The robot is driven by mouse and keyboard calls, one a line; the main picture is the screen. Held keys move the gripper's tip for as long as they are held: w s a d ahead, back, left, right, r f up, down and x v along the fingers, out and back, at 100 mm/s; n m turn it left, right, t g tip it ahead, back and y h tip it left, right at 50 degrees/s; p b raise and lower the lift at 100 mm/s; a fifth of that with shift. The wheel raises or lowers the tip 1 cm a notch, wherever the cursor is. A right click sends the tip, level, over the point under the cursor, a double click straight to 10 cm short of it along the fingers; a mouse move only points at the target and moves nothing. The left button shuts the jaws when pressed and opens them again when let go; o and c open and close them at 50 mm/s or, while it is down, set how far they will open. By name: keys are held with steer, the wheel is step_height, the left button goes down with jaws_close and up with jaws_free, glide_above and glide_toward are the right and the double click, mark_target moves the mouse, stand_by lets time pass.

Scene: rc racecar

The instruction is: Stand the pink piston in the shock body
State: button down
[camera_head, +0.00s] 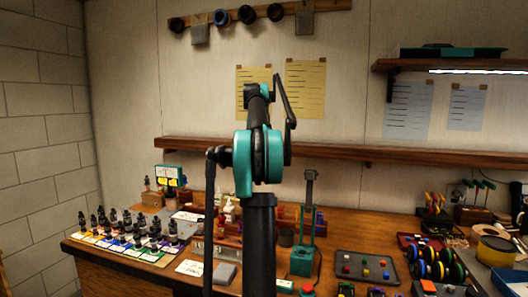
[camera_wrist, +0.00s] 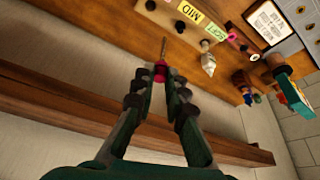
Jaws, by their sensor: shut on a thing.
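In the wrist view my gripper (camera_wrist: 160,80) is shut, its two fingers meeting at the tips on the pink piston (camera_wrist: 160,70). A thin brownish rod (camera_wrist: 164,48) sticks out from the piston beyond the fingertips, towards the bench side of the picture. The piston looks held in the air, in front of the wall and shelf. In the head view my arm stands up mid-picture, and I cannot make out the fingers or the piston there. I cannot tell for certain which thing is the shock body.
The wooden bench (camera_wrist: 125,13) carries blocks labelled MID (camera_wrist: 190,13) and SOFT (camera_wrist: 213,31), and a white bottle-like thing (camera_wrist: 208,64). A wall shelf (camera_head: 400,156) runs behind the bench. A dark tray (camera_head: 366,267) with coloured pieces and a teal stand (camera_head: 302,261) are right of my arm.

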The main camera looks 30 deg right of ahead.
steer(key=s+a+f+n, duration=0.1)
steer(key=s+a+f, duration=0.1)
steer(key=a, duration=0.7)
steer(key=s+a+f+n, duration=0.1)
steer(key=s+a, duration=0.3)
steer(key=a, duration=0.6)
steer(key=s+a+f+n+y, duration=0.1)
steer(key=s+a+f, duration=0.2)
steer(key=a, duration=0.7)
steer(key=shift+s+f+n+t, duration=0.25)
steer(key=shift+s+n+t, duration=0.05)
steer(key=shift+f, duration=0.1)
steer(key=shift+f, duration=1.5)
steer(key=shift+f, duration=0.4)
steer(key=shift+f, duration=0.35)
steer(key=shift+f, duration=2)
steer(key=shift+f, duration=0.35)
